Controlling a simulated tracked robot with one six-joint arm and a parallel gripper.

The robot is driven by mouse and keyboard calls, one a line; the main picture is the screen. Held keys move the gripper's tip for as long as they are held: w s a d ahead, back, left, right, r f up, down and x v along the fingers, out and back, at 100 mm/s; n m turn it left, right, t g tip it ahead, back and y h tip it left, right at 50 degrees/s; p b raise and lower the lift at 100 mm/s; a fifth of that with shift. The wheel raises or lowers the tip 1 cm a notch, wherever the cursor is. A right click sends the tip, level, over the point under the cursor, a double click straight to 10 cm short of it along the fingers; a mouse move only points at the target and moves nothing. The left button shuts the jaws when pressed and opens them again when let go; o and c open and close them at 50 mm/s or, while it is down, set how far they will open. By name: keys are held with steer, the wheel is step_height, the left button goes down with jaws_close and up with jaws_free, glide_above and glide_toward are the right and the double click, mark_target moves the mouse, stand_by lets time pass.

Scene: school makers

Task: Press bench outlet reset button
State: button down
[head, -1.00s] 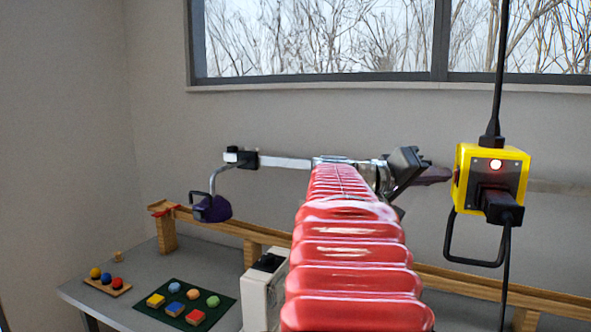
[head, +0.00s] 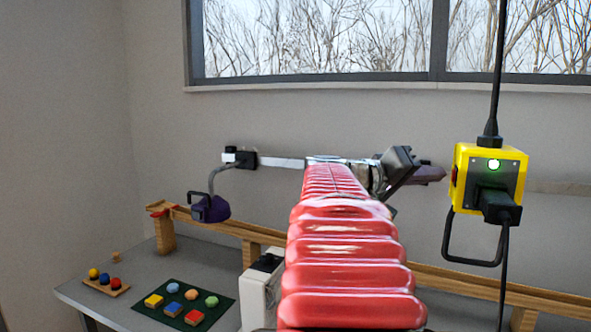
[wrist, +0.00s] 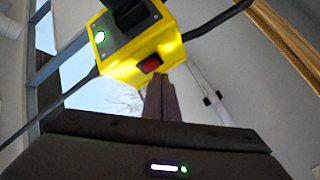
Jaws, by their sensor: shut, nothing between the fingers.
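A yellow bench outlet box (head: 465,155) hangs from a black cable at the right of the head view. It also shows at the top of the wrist view (wrist: 165,45). The red reset button (wrist: 150,63) is on the side face turned toward my gripper. My gripper (head: 442,174) is shut and empty, its dark purple fingers pointing at that face. In the wrist view its fingertips (wrist: 159,80) lie just below the button; I cannot tell whether they touch it.
A black plug (head: 497,204) and a black wire handle (head: 470,262) are on the outlet box. A wooden rail (head: 450,276) runs along the wall. The grey bench (head: 140,262) holds a green mat (head: 228,303) with coloured blocks.

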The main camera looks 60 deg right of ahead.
steer(key=w, duration=0.3)
steer(key=w+a, duration=0.1)
steer(key=w, duration=0.1)
steer(key=shift+w+a, duration=0.2)
steer(key=shift+w, duration=0.2)
stand_by(0.4)
steer(key=shift+w, duration=0.1)
stand_by(0.9)
